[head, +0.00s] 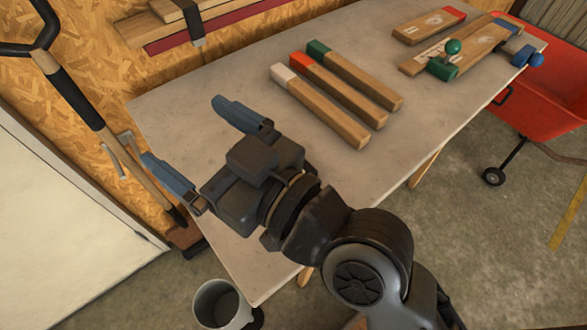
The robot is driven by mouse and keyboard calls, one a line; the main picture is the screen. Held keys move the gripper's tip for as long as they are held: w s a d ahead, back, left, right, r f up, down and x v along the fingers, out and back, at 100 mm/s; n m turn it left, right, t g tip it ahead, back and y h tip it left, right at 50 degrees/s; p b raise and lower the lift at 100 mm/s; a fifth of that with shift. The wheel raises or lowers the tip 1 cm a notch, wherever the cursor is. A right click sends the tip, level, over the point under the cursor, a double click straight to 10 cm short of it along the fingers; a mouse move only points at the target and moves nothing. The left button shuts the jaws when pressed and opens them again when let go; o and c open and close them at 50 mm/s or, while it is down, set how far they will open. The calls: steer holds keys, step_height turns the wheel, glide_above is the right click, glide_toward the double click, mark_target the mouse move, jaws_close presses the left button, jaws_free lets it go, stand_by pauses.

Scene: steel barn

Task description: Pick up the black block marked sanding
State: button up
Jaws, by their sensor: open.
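I see no black block marked sanding in the head view. My gripper (181,129) is open, with its two blue fingers spread apart and nothing between them. It is over the left end of the grey table (215,80), pointing to the upper left. To the right of it lie three wooden bars side by side: one with a white end (325,110), one with a red end (345,92) and one with a green end (365,78). My gripper is apart from all three. My arm and gripper hide part of the table's left end and front edge.
Boards (429,26) and a green clamp (443,68) lie at the table's far right, with a blue clamp (522,55). A red cart (535,95) stands beyond. A bucket (220,305) is on the floor. Long-handled tools (80,100) lean at left.

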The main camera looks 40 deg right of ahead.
steer(key=w+a+r+n+g+y+b, duration=0.2)
steer(key=a+r+n+g+y, duration=0.3)
steer(key=n, duration=0.6)
steer(key=w+a+r+n+g+y+b, duration=0.2)
steer(key=w+a+r+n+g+y, duration=0.25)
steer(key=n, duration=0.65)
steer(key=s+d+f+n+g+h+b, duration=0.1)
steer(key=s+d+f+n+g+h, duration=0.1)
steer(key=d+f, duration=0.4)
steer(key=s+d+f+n+g+h+b, duration=0.1)
steer(key=s+d+f+n+g+h, duration=0.1)
steer(key=d+f+n+h, duration=0.3)
steer(key=s+d+f+n+g+h+b, duration=0.1)
steer(key=s+d+f+n+g+h, duration=0.1)
steer(key=d+f+h, duration=0.5)
steer(key=shift+s+d+f+n+g, duration=0.2)
steer(key=shift+d+n, duration=0.15)
steer(key=shift+d, duration=0.15)
steer(key=shift+s+d+f+n+g, duration=0.15)
steer(key=shift+d+n, duration=0.15)
steer(key=shift+d, duration=0.2)
steer(key=shift+s+d+f+n+g, duration=0.1)
steer(key=shift+d+f+n+g, duration=0.1)
steer(key=shift+d+n, duration=0.25)
steer(key=shift+d+f, duration=0.3)
steer(key=f, duration=0.2)
steer(key=w+f, duration=0.1)
steer(key=f, duration=0.4)
steer(key=shift+w+d, duration=0.2)
steer(key=shift+d, duration=0.2)
